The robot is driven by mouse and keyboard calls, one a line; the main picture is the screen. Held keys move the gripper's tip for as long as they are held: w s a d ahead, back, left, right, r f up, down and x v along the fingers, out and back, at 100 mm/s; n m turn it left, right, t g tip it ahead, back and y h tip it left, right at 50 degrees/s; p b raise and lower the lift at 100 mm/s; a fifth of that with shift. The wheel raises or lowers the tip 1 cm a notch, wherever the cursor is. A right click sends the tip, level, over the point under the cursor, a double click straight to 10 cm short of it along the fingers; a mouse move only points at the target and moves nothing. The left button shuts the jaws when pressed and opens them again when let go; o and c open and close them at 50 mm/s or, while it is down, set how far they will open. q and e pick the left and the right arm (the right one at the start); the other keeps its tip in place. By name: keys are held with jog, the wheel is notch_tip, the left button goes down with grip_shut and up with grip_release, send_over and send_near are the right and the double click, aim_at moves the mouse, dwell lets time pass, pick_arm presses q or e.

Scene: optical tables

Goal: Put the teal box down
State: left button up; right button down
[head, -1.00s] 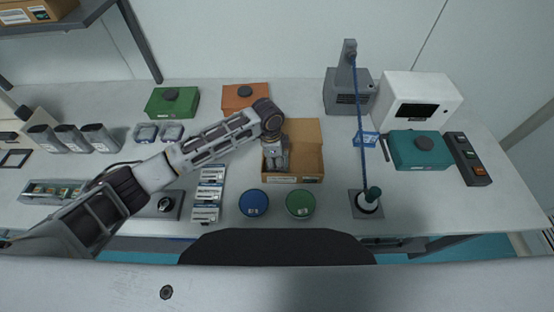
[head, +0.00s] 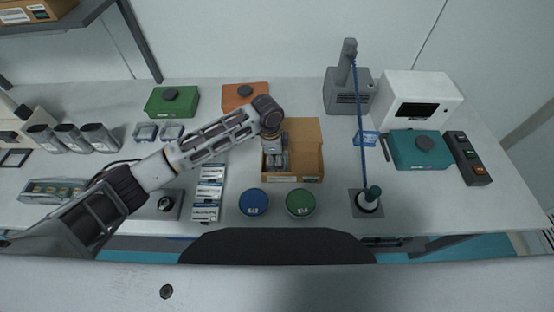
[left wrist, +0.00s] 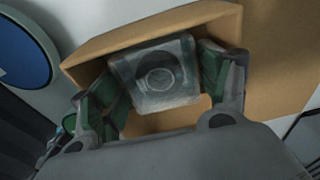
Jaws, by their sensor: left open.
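The teal box (head: 408,160), with a dark round knob on top, rests on the table at the right in the head view, well away from my left gripper. My left gripper (head: 274,158) is at the left part of an open cardboard box (head: 309,160). In the left wrist view my open left gripper (left wrist: 160,84) has its green-padded fingers on either side of a grey block with a round mark (left wrist: 154,78), inside the cardboard box (left wrist: 262,55). I cannot tell whether the fingers touch the block. My right gripper is out of view.
A white machine (head: 425,98) stands behind the teal box, and a dark switch strip (head: 468,158) lies right of it. A grey stand (head: 349,92) with a blue cable is to its left. Green (head: 160,104) and orange (head: 235,102) boxes stand at the back. Blue (head: 253,203) and green (head: 300,203) tins sit in front.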

pick_arm(q)
notch_tip(320, 180, up, 11)
jog(key=a+b, duration=0.1)
jog(key=shift+a, duration=0.15)
dwell(0.3)
dwell(0.8)
